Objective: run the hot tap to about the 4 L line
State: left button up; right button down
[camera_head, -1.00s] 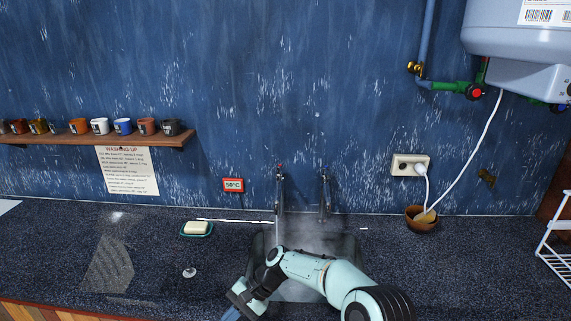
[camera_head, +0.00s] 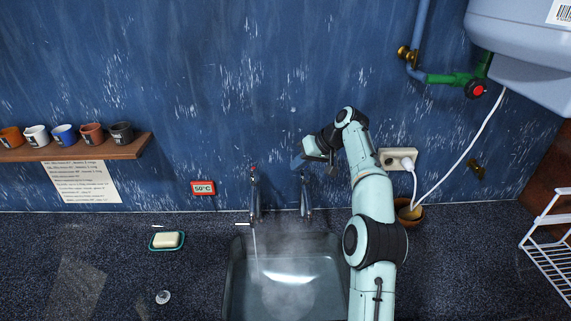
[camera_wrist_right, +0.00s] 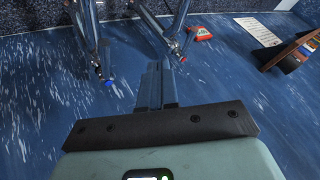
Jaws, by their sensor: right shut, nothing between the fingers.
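The hot tap (camera_head: 255,190), marked red at the top, is on the left and pours a thin stream into the grey sink (camera_head: 238,290). Steam hangs over the sink, and a bright reflection shows inside it. No 4 L line can be made out. The other tap (camera_head: 305,195) stands to its right, and its blue mark shows in the right wrist view (camera_wrist_right: 108,83). My right gripper (camera_head: 297,163) is shut and empty, up by the wall near the top of the blue-marked tap. It also shows in the right wrist view (camera_wrist_right: 163,65). My left gripper is out of view.
A red 50°C display (camera_head: 203,188) is on the wall left of the taps. A soap dish (camera_head: 153,246) and a drain plug (camera_head: 163,297) lie on the counter. A socket (camera_head: 398,160), brown bowl (camera_head: 409,211) and white rack (camera_head: 550,240) are to the right.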

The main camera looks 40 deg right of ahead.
aim_at(256, 178)
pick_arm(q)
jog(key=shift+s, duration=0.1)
pick_arm(e)
jog(key=w+a+f, duration=0.6)
jog(key=w, duration=0.1)
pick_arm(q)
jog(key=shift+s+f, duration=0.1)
pick_arm(e)
jog(key=shift+s, duration=0.1)
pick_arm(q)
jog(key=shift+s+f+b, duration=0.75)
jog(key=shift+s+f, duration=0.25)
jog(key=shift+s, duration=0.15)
pick_arm(e)
jog(key=a+m+h, duration=0.2)
jog(key=m, duration=0.1)
jog(key=shift+w+a+t, duration=0.15)
jog(key=shift+w+t, duration=0.15)
jog(key=shift+w, duration=0.05)
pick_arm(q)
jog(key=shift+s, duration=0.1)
pick_arm(e)
jog(key=shift+s, duration=0.15)
